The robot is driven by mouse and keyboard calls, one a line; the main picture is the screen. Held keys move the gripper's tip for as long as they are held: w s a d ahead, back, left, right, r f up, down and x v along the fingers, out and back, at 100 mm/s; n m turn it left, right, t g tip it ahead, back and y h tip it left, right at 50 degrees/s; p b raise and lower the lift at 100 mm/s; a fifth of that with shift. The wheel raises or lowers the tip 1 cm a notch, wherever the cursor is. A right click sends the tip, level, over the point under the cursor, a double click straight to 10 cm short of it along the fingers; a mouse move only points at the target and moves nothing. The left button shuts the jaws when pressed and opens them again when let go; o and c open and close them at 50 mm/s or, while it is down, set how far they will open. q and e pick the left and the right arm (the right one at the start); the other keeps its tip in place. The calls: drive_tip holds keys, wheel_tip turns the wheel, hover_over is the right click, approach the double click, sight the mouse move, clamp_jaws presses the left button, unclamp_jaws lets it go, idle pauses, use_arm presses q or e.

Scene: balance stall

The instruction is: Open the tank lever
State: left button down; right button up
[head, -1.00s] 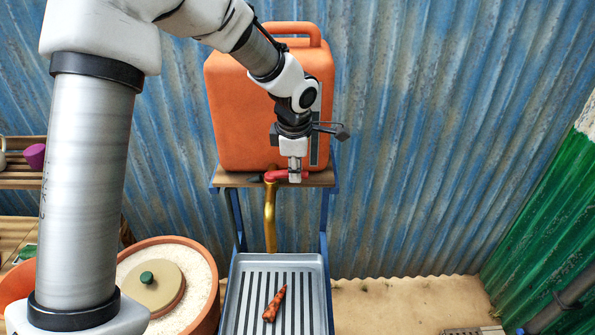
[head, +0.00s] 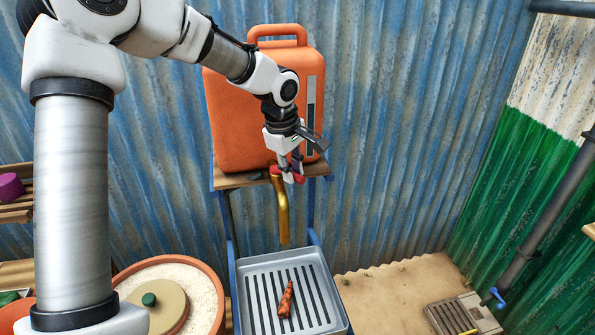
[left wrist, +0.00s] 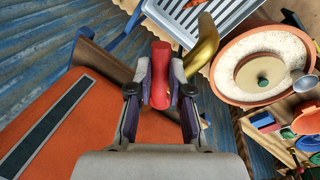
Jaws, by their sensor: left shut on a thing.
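The orange tank (head: 228,120) stands on a wooden shelf against the blue corrugated wall. Below its front hangs a golden, bent spout (head: 283,215), and no flow shows from it. The red tank lever (head: 276,170) sits at the top of the spout. My left gripper (head: 291,172) points down at the lever, and its fingers partly hide it. In the left wrist view the red lever (left wrist: 160,62) lies between the two fingers, which are shut on it. The golden spout (left wrist: 203,48) shows just beside them. My right gripper is not in view.
A grey slatted tray (head: 333,295) stands below the spout, with a reddish-brown, carrot-shaped thing (head: 286,299) in it. A round terracotta basin (head: 216,287) with pale grains and a lid is left of it. Green corrugated wall and a pipe (head: 540,215) are at right.

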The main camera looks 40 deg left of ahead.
use_arm(q)
drive_tip(key=shift+s+a+m+h+p, duration=0.25)
drive_tip(key=shift+s+m, duration=0.3)
drive_tip(key=shift+m, duration=0.6)
drive_tip(key=shift+s+a+m+h+p, duration=0.15)
drive_tip(key=shift+s+m+p, duration=0.3)
drive_tip(key=shift+m, duration=0.7)
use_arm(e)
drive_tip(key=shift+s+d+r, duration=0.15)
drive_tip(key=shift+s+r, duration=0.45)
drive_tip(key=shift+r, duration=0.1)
use_arm(q)
drive_tip(key=shift+s, duration=0.1)
drive_tip(key=c, duration=1.1)
unclamp_jaws()
drive_tip(key=shift+d, duration=0.1)
drive_tip(key=shift+r, duration=0.1)
drive_tip(key=shift+r, duration=0.1)
